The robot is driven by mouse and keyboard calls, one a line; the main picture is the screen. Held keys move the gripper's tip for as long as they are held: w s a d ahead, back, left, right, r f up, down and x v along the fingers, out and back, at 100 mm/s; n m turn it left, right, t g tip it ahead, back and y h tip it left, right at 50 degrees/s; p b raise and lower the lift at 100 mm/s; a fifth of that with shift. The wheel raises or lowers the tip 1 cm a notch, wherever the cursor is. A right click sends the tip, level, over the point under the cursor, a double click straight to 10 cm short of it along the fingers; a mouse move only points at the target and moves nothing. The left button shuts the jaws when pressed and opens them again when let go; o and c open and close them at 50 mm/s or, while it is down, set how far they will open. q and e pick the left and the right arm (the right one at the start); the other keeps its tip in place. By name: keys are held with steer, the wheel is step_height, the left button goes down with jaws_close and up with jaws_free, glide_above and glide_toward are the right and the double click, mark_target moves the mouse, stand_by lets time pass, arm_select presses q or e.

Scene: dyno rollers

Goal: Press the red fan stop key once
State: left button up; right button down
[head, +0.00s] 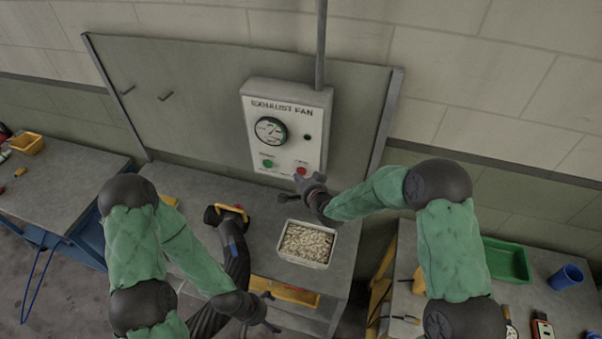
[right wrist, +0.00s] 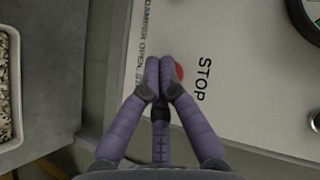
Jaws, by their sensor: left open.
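The white exhaust fan box (head: 255,140) hangs on the grey backboard. Its red stop key (head: 301,171) sits at the lower right of the face, with a green key (head: 268,163) to its left. My right gripper (head: 299,182) is just in front of the red key. In the right wrist view its fingers (right wrist: 160,64) are together and empty. They partly cover the red key (right wrist: 179,72), beside the word STOP; I cannot tell whether they touch it. My left gripper (head: 272,312) is open and low, by the front edge of the bench, away from the box.
A tray of pale pellets (head: 290,257) stands on the bench (head: 195,188) below the box. A dark tool with a yellow part (head: 232,212) lies left of it. A round gauge (head: 270,130) is on the box. A green tray (head: 506,262) and blue cup (head: 566,277) are at right.

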steer(key=shift+s, duration=0.1)
steer(key=shift+s+a, duration=0.25)
steer(key=shift+s, duration=0.55)
steer(key=shift+s+a, duration=0.3)
steer(key=shift+s, duration=0.5)
steer(key=shift+s+a, duration=0.25)
steer(key=shift+s, duration=0.55)
